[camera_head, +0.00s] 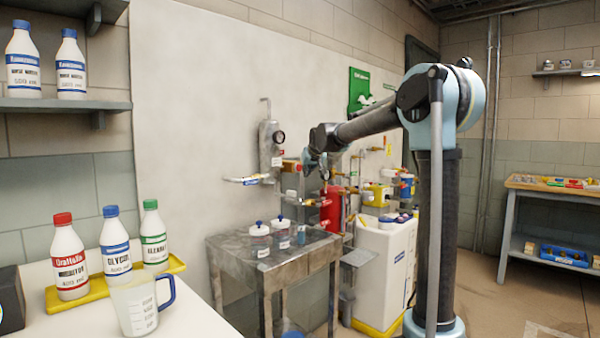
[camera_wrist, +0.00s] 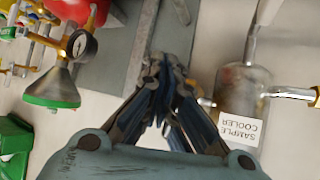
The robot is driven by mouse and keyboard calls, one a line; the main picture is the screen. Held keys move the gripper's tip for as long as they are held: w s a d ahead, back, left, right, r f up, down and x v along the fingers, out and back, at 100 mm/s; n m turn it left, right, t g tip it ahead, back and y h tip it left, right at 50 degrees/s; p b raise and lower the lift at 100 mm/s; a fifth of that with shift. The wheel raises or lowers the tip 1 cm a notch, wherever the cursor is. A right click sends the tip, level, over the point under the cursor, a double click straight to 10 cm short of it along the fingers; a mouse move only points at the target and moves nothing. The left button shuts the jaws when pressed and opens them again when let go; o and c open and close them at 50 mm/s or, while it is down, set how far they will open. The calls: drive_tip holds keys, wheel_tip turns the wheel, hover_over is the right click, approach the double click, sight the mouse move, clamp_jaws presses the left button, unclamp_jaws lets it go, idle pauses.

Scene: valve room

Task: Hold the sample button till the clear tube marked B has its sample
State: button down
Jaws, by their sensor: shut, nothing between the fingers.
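My gripper (camera_head: 318,168) is at the end of the arm, in front of the wall piping in the head view. In the wrist view its fingertips (camera_wrist: 163,85) are together with nothing between them. The sample cooler (camera_head: 268,148) is a grey cylinder on the wall panel, left of my gripper in the head view; in the wrist view it (camera_wrist: 243,90) is to the right, with its label upside down. Small clear vessels with blue tops (camera_head: 260,232) stand on the metal table; I cannot read a B on any. I cannot pick out the sample button.
The worn metal table (camera_head: 235,243) stands below the piping. A white tank (camera_head: 383,265) is right of it. A bench with bottles and a measuring jug (camera_head: 140,305) is at the left front. A gauge on a green-based fitting (camera_wrist: 75,70) is left of my fingers in the wrist view.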

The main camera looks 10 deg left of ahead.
idle(0.3)
drive_tip(key=shift+s+d, duration=0.8)
drive_tip(key=shift+d, duration=0.2)
drive_tip(key=shift+s+d, duration=0.75)
drive_tip(key=shift+d, duration=0.2)
drive_tip(key=s+d+f+m+g+h, duration=0.1)
drive_tip(key=s+d+f, duration=0.2)
drive_tip(key=s+d, duration=0.35)
drive_tip(key=s+d+f+g+h, duration=0.1)
drive_tip(key=s+d+f, duration=0.35)
drive_tip(key=s, duration=0.25)
drive_tip(key=s+d+f+m+g, duration=0.1)
drive_tip(key=s+d+f+g, duration=0.1)
drive_tip(key=s+d+f, duration=0.3)
drive_tip(key=s+d+f+m+g+h, duration=0.1)
drive_tip(key=s+d+f, duration=0.4)
drive_tip(key=s+f, duration=0.7)
drive_tip(key=s+d+f+m+g, duration=0.1)
drive_tip(key=s+d+f, duration=0.4)
drive_tip(key=s, duration=1.5)
wheel_tip(320, 180, down, 4)
drive_tip(key=shift+r+g+h, duration=0.1)
drive_tip(key=shift+g+h, duration=0.3)
drive_tip(key=shift+g, duration=0.5)
